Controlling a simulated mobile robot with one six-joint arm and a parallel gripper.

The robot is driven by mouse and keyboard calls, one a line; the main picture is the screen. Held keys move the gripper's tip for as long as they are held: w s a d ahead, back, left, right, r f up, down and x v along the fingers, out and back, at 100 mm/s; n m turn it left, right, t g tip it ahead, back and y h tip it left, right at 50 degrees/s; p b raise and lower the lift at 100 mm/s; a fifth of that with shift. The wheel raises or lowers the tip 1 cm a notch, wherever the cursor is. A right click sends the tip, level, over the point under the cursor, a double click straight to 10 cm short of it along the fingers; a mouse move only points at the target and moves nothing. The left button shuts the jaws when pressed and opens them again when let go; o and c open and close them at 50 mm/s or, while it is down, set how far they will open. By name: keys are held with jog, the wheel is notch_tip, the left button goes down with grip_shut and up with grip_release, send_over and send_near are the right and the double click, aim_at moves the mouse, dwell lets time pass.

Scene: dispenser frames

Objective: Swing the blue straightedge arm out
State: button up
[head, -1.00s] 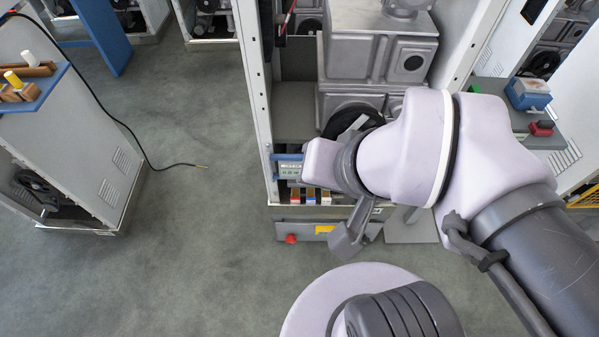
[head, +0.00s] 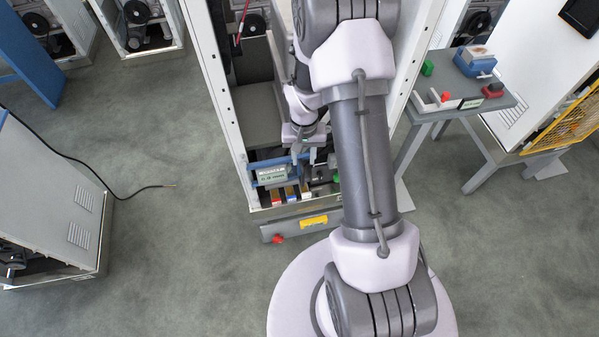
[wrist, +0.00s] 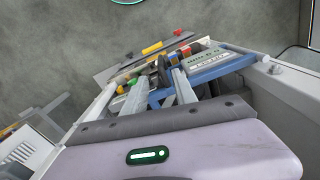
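A blue bar (head: 268,163), which looks like the straightedge arm, lies across the lower front of the open dispenser frame, next to a small lit display. In the wrist view the blue bar (wrist: 222,66) is just right of my fingers, with the display on it. More blue shows between the fingers, partly hidden by them. My gripper (head: 304,158) points down inside the frame, just right of the display. In the wrist view my gripper (wrist: 154,80) has its two grey fingers apart. I cannot tell whether either finger touches the bar.
Several coloured blocks (head: 291,193) sit low in the frame, beside its upright left post (head: 221,90). A side table (head: 462,104) stands right.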

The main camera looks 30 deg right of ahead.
aim_at(303, 177)
notch_tip(303, 177, down, 12)
jog(key=b, duration=0.3)
jog(key=shift+r, duration=0.25)
grip_shut()
dwell(1.0)
